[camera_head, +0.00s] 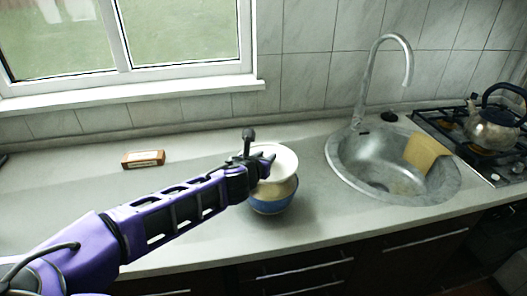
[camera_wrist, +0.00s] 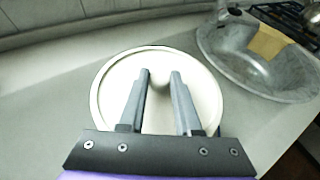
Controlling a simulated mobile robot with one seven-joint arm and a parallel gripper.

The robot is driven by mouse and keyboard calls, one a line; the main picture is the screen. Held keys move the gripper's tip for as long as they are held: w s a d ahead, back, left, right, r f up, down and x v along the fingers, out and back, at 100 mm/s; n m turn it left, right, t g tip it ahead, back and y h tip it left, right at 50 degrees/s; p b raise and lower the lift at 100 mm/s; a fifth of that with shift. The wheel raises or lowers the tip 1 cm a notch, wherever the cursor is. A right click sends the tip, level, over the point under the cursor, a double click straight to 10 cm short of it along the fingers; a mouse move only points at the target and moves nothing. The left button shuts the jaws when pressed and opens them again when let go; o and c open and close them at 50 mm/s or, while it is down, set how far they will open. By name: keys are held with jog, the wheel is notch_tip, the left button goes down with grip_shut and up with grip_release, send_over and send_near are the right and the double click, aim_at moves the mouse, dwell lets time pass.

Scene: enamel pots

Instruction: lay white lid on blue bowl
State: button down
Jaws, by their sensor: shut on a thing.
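The white lid (camera_head: 287,161) is at my gripper (camera_head: 266,163), over the blue bowl (camera_head: 271,206) on the counter. In the wrist view the lid (camera_wrist: 112,90) is a round white disc with a raised rim, and both fingers of my gripper (camera_wrist: 161,76) lie over its middle. My gripper is shut on the lid, but the fingers hide the grip point. In the head view a pale band shows between the lid and the bowl's blue side. I cannot tell whether the lid touches the bowl.
A steel sink (camera_head: 375,182) with a tap (camera_head: 361,95) and a tan board (camera_head: 424,151) is to the right. A kettle (camera_head: 492,125) stands on the stove beyond it. A small brown box (camera_head: 143,159) lies at the back left. The counter left of the bowl is mostly clear.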

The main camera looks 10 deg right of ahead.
jog(key=shift+s, duration=1.75)
jog(key=shift+f+b, duration=0.75)
jog(key=shift+f, duration=0.6)
jog(key=shift+c, duration=0.2)
grip_release()
jog(key=shift+r+p, duration=1.4)
jog(key=shift+r, duration=0.35)
